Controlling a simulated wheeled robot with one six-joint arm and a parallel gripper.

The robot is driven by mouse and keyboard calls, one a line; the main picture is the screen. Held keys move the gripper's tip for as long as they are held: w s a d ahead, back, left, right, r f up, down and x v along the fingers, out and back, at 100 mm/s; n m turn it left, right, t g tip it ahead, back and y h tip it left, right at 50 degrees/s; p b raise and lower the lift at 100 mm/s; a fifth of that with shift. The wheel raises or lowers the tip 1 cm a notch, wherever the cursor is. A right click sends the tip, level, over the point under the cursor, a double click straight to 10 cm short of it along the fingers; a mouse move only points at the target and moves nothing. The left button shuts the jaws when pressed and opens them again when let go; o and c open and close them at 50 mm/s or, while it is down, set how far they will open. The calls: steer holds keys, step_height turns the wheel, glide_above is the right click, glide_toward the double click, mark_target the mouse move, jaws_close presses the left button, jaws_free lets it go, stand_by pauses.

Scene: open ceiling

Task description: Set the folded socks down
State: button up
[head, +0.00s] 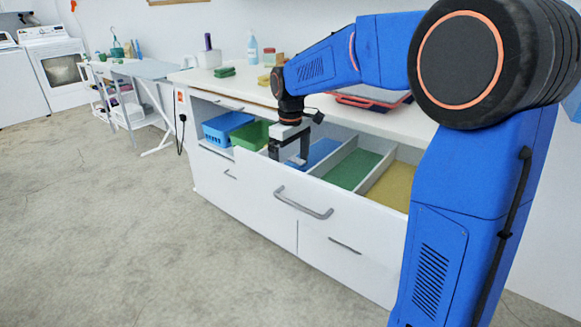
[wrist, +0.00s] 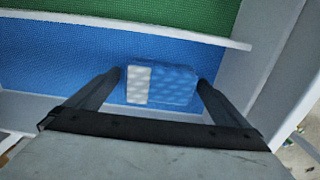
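The folded socks (wrist: 172,84) are a small blue bundle with a white band at the left end. They show in the wrist view between my fingertips, over the blue-floored compartment (wrist: 60,55). My gripper (wrist: 161,82) has a finger along each side of the bundle, with no clear gap, and looks shut on it. In the head view my gripper (head: 290,158) reaches down into the open drawer (head: 330,202), at the blue compartment. I cannot tell whether the bundle touches the compartment floor.
White dividers separate the blue compartment from a green one (head: 352,169) and a yellow one (head: 392,187) to its right. A blue basket (head: 227,127) and a green bin (head: 252,135) stand left of my gripper. The worktop (head: 225,85) lies behind.

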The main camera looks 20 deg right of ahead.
mark_target(291, 165)
steer(key=shift+r, duration=0.1)
step_height(291, 165, up, 12)
stand_by(0.6)
